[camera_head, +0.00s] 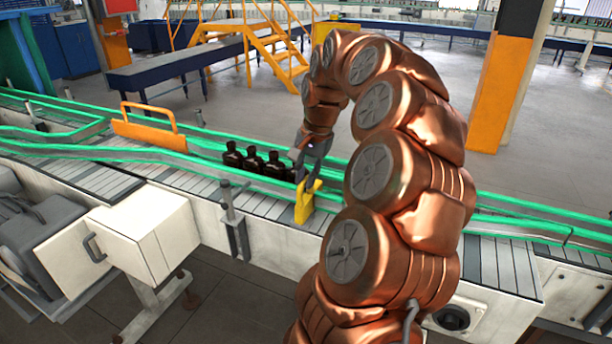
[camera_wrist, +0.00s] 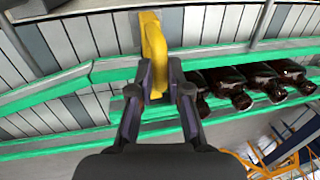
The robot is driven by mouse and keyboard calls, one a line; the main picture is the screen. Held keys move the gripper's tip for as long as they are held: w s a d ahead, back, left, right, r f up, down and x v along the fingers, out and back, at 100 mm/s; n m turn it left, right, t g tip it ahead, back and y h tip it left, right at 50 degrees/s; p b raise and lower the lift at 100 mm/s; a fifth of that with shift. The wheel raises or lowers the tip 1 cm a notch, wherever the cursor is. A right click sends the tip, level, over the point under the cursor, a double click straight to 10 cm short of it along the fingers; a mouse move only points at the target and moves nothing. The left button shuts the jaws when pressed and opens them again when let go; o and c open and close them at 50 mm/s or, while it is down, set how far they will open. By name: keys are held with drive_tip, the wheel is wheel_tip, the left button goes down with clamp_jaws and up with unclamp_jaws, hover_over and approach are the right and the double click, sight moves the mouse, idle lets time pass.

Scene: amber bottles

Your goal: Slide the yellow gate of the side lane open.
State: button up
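The yellow gate (camera_head: 304,207) stands at the near side of the conveyor in the head view, with an upright handle on top. In the wrist view the yellow gate (camera_wrist: 152,32) runs up from between my fingers. My gripper (camera_head: 312,178) reaches down to the handle from above. In the wrist view my gripper (camera_wrist: 160,75) has a finger close on each side of the yellow handle, with no clear gap, and looks shut on it. Several dark amber bottles (camera_head: 254,161) stand in a row on the lane left of my gripper; the bottles (camera_wrist: 240,85) show at right in the wrist view.
Green guide rails (camera_head: 65,151) run along the conveyor. An orange gate with a handle (camera_head: 150,132) stands across the belt to the left. A white box (camera_head: 140,235) sits in front of the conveyor. My arm hides part of the belt on the right.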

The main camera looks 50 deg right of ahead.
clamp_jaws()
drive_tip(key=shift+a+f+b, duration=0.15)
drive_tip(key=shift+a+b, duration=0.05)
drive_tip(key=shift+b, duration=0.2)
drive_tip(key=s+a+b, duration=0.1)
drive_tip(key=a+b, duration=0.3)
drive_tip(key=a, duration=0.1)
drive_tip(key=shift+s+a, duration=0.35)
drive_tip(key=shift+a, duration=0.05)
drive_tip(key=shift+o, duration=1.5)
unclamp_jaws()
drive_tip(key=shift+a+r, duration=0.2)
drive_tip(key=shift+o, duration=1.2)
drive_tip(key=shift+d, duration=0.1)
